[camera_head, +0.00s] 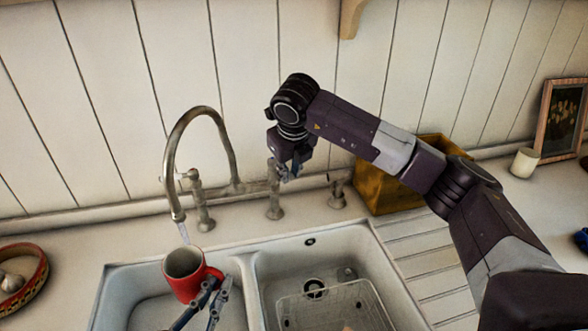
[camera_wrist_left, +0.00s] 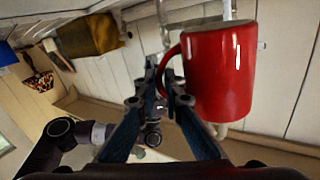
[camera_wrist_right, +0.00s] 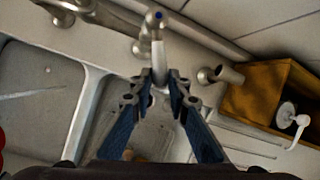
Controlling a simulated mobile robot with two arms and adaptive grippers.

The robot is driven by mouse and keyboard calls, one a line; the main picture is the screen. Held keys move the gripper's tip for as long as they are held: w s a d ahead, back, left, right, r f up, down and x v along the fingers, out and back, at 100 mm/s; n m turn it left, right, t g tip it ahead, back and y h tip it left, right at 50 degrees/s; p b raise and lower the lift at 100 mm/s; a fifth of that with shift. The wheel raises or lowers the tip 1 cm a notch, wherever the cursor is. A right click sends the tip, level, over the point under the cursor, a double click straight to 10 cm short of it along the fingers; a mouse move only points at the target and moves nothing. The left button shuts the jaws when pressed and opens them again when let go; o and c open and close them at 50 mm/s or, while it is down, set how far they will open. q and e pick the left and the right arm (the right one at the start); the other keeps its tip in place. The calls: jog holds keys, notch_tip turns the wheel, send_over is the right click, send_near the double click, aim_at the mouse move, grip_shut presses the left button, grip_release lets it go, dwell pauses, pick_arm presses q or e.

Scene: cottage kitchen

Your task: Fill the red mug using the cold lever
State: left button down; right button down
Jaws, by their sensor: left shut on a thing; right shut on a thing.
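The red mug (camera_head: 186,284) is upright under the spout of the curved metal tap (camera_head: 176,150), over the left sink basin. A thin pale stream (camera_head: 184,232) runs from the spout down toward the mug's opening; how full the mug is cannot be seen clearly. My left gripper (camera_head: 213,290) is shut on the mug's handle, and the mug (camera_wrist_left: 220,72) fills the right of the left wrist view. My right gripper (camera_head: 290,170) is shut on the tap's right-hand lever. In the right wrist view this lever (camera_wrist_right: 158,42) has a blue mark on its tip and sits between the fingertips.
The double sink (camera_head: 250,262) has a wire rack (camera_head: 335,305) in its right basin. A yellow-brown wooden box (camera_head: 385,195) stands behind the ridged drainboard. A round red-rimmed basket (camera_head: 38,270) is at far left. A white cup (camera_head: 524,163) and a picture frame (camera_head: 562,120) are at far right.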

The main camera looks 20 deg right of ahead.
jog(key=shift+a+r+m, duration=0.15)
jog(key=shift+a+m, duration=0.05)
jog(key=shift+m, duration=0.2)
jog(key=shift+w, duration=0.1)
jog(key=c, duration=1.8)
grip_release()
jog(key=v, duration=1.2)
jog(key=shift+a, duration=0.15)
